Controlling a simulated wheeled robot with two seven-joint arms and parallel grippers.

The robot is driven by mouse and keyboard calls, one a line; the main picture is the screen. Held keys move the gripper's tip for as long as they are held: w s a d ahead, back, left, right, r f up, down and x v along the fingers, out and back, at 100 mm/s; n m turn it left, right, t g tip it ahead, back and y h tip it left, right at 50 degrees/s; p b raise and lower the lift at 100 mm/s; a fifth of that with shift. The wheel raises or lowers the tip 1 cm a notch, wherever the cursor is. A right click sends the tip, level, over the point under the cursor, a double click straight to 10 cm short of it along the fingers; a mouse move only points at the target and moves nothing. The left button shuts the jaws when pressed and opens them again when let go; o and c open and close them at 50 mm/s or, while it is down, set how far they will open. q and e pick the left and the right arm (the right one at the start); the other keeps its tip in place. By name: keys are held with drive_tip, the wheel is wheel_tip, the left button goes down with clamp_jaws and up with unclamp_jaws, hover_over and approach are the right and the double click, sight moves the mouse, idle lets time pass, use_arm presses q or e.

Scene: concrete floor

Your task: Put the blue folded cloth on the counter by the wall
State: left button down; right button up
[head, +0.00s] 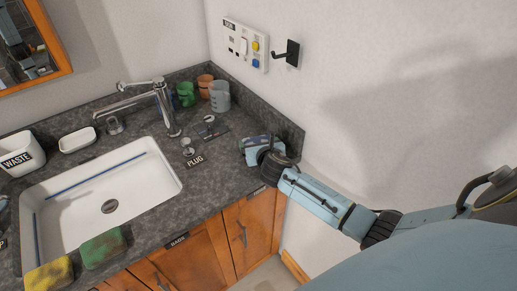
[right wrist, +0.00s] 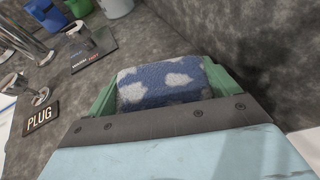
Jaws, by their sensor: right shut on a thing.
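The blue folded cloth (right wrist: 165,85), with pale cloud-like patches, sits between the green fingers of my right gripper (right wrist: 160,92) in the right wrist view. In the head view the cloth (head: 262,145) shows at the right end of the dark grey counter (head: 225,165), near the wall corner. My right gripper (head: 262,152) is shut on it, over the counter's right end. Whether the cloth touches the counter top is hard to tell. The cloth's underside is hidden. My left gripper is not in view.
A white sink (head: 150,190) with a faucet (head: 165,108) fills the counter's middle. Green, orange and grey cups (head: 220,96) stand at the back corner. A plug (head: 188,148) with a label lies left of the cloth. Yellow and green sponges (head: 103,248) sit at the front edge.

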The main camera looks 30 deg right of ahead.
idle(0.3)
drive_tip(key=o, duration=0.9)
drive_tip(key=shift+f, duration=0.15)
drive_tip(key=shift+s+r, duration=0.1)
drive_tip(key=shift+r, duration=0.15)
drive_tip(key=p+v, duration=0.2)
drive_tip(key=v, duration=0.9)
drive_tip(key=shift+s+a+r, duration=0.1)
drive_tip(key=shift+s+r, duration=0.05)
drive_tip(key=shift+s, duration=0.2)
